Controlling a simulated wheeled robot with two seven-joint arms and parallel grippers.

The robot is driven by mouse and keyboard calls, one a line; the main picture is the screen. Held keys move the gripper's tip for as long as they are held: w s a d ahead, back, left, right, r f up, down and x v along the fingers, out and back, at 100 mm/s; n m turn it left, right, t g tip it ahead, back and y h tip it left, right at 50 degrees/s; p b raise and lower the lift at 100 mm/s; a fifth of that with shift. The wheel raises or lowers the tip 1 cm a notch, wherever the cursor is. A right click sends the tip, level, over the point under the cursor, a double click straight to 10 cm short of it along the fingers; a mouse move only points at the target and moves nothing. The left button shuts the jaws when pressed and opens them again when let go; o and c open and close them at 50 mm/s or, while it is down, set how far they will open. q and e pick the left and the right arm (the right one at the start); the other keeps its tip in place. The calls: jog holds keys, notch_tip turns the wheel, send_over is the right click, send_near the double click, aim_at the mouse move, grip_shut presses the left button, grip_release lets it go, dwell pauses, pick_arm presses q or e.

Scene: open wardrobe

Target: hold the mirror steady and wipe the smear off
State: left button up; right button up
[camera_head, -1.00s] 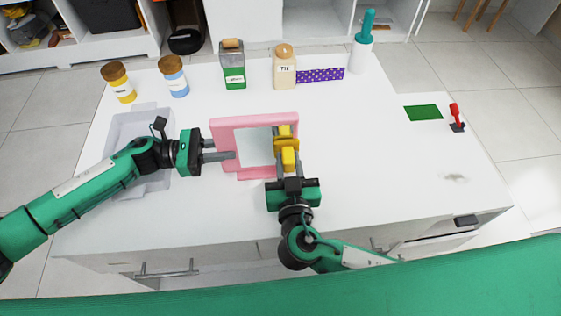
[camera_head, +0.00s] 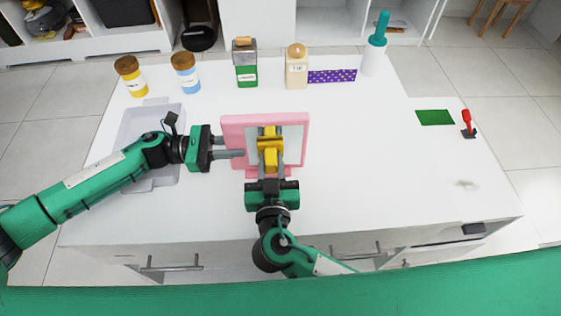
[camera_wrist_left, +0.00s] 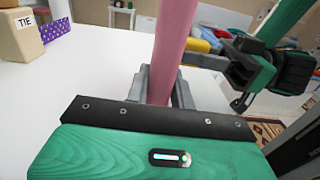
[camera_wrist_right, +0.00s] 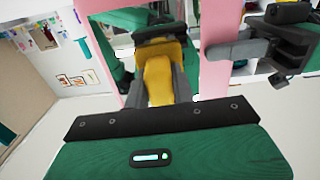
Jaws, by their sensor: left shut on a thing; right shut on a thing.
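A pink-framed mirror (camera_head: 297,120) stands upright on the white worktop. My left gripper (camera_head: 238,154) is shut on its left side. In the left wrist view, the pink frame (camera_wrist_left: 172,50) runs between the fingers. My right gripper (camera_head: 269,172) is shut on a yellow sponge-like block (camera_head: 269,142), held in front of the glass near its middle. In the right wrist view, the yellow block (camera_wrist_right: 160,78) is close to the glass; I cannot tell whether it touches. No smear shows on the visible glass; the block and gripper hide part of it.
A grey tray (camera_head: 130,128) lies behind my left arm. Jars, a green canister (camera_head: 245,77), a beige bottle (camera_head: 297,70) and a purple dotted strip (camera_head: 332,77) line the back. A green mat (camera_head: 435,117) and red-handled item (camera_head: 467,120) lie right. The right-hand worktop is mostly clear.

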jog(key=shift+a, duration=0.8)
jog(key=shift+s, duration=0.15)
jog(key=shift+s, duration=2.9)
jog(key=s, duration=0.3)
jog(key=shift+a, duration=0.1)
pick_arm(q)
jog(key=o, duration=1.4)
jog(key=shift+o, duration=0.2)
